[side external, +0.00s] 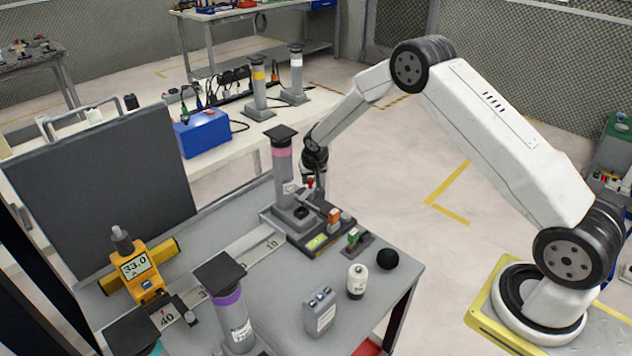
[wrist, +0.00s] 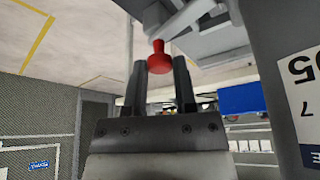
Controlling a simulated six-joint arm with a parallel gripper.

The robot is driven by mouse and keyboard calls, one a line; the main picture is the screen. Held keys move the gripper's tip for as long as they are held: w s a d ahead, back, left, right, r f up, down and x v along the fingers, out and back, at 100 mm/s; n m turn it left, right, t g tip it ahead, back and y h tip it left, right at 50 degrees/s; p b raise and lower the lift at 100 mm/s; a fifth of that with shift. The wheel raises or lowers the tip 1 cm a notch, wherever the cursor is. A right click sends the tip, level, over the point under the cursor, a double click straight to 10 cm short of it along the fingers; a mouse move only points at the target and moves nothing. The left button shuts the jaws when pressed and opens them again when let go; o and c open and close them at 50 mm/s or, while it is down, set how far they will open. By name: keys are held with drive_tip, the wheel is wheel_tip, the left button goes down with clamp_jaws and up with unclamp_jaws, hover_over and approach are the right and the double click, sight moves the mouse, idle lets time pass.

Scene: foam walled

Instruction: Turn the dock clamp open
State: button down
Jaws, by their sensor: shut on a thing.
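The dock clamp's red knob (wrist: 160,60) sits between the two dark fingertips of my gripper (wrist: 160,68) in the wrist view. My gripper is shut on this knob. A grey arm of the clamp (wrist: 195,18) runs from the knob toward the top right. In the side view the red knob (side external: 310,181) is small and partly covered by my gripper (side external: 314,187). It is just right of the pink-banded column (side external: 282,165), which stands upright on the grey dock (side external: 283,222). The clamp's exact angle is too small to read there.
An orange block (side external: 334,217) and a green-topped piece (side external: 354,238) stand near the dock. A dark panel (side external: 105,190) rises at left.

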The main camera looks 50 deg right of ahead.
drive_tip(key=shift+n+y, duration=0.5)
drive_tip(key=shift+n, duration=0.7)
drive_tip(key=shift+d+n, duration=0.1)
drive_tip(key=shift+n, duration=0.5)
drive_tip(key=shift+d+n+y, duration=0.1)
drive_tip(key=shift+n+y, duration=0.8)
drive_tip(key=shift+n, duration=1)
drive_tip(key=shift+d+n+y, duration=0.1)
drive_tip(key=shift+n+y, duration=0.6)
drive_tip(key=shift+n, duration=1.2)
drive_tip(key=shift+d+n+g+y, duration=0.1)
drive_tip(key=shift+n+g+y, duration=0.4)
drive_tip(key=shift+n, duration=1.3)
drive_tip(key=shift+c, duration=2)
unclamp_jaws()
